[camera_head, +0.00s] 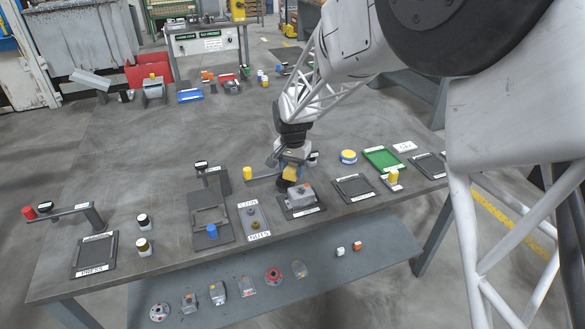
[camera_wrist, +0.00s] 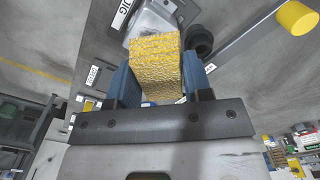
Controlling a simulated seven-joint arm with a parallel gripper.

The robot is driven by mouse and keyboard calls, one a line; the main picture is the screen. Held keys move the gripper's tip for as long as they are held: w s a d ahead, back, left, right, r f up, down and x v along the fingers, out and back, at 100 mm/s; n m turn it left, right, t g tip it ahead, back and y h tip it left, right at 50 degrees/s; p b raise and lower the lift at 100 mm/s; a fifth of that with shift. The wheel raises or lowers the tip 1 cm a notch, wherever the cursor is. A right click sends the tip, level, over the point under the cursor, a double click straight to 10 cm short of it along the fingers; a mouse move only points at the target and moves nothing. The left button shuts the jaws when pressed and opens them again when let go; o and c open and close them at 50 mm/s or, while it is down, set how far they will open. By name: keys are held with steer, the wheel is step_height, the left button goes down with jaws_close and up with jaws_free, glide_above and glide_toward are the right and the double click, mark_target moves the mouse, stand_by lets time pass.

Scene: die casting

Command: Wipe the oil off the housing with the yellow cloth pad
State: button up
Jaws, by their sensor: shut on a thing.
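My gripper (camera_head: 290,168) is shut on the yellow cloth pad (camera_head: 290,173). In the wrist view the textured yellow pad (camera_wrist: 155,62) sits between the blue fingers of my gripper (camera_wrist: 153,82). The grey metal housing (camera_head: 301,193) rests on a dark labelled plate on the table, just below and to the right of the pad in the head view. Part of the housing (camera_wrist: 152,20) shows beyond the pad in the wrist view. I cannot tell whether pad and housing touch, and no oil is clearly visible.
A yellow cylinder (camera_head: 248,173) on a bar stands left of my gripper. An empty dark tray (camera_head: 354,188) and a green tray (camera_head: 383,159) lie to the right. A stand with a blue part (camera_head: 212,231) is on the left. The table (camera_head: 150,150) behind is largely clear.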

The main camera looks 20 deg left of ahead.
steer(key=m, duration=0.9)
steer(key=shift+f, duration=0.2)
stand_by(0.3)
